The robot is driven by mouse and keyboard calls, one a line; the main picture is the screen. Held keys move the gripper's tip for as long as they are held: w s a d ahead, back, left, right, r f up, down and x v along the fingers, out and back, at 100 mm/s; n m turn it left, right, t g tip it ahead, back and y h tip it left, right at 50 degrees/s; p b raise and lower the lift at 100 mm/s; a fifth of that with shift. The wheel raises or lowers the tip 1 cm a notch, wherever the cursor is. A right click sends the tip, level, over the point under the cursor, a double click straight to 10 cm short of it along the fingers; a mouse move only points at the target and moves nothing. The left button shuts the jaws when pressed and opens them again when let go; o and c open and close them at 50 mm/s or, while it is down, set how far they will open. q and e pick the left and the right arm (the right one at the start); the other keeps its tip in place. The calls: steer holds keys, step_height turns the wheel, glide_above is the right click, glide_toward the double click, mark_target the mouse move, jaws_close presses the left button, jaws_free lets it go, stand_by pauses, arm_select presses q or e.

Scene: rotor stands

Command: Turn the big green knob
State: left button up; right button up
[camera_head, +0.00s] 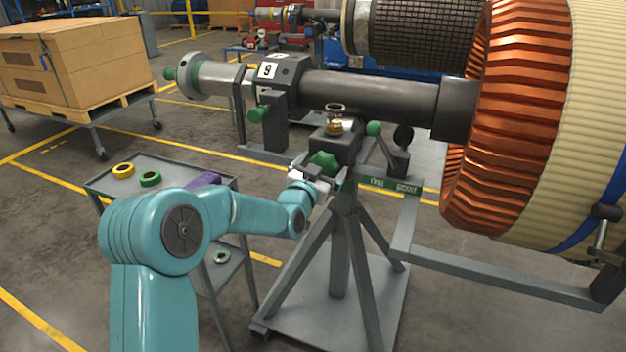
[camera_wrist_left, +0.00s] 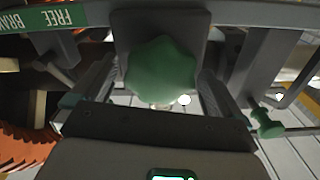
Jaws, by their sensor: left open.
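The big green knob (camera_head: 323,163) is a lobed knob on the front of the dark block on the rotor stand. In the wrist view the knob (camera_wrist_left: 160,68) fills the upper middle, in front of a dark square plate. My left gripper (camera_head: 322,179) is at the knob in the head view, its arm coming in from the lower left. In the wrist view the left gripper (camera_wrist_left: 157,82) is open, with one finger on each side of the knob and visible gaps between. Contact is not visible. My right gripper is not in view.
A smaller green knob (camera_head: 257,113) and a green ball-ended lever (camera_head: 374,129) are on the same stand. The copper-wound rotor (camera_head: 515,110) fills the right. A grey cart (camera_head: 190,172) with coloured rings stands left.

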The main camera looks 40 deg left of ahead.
arm_select(q)
steer(key=b+v, duration=0.1)
steer(key=v, duration=1.4)
steer(key=shift+s, duration=0.45)
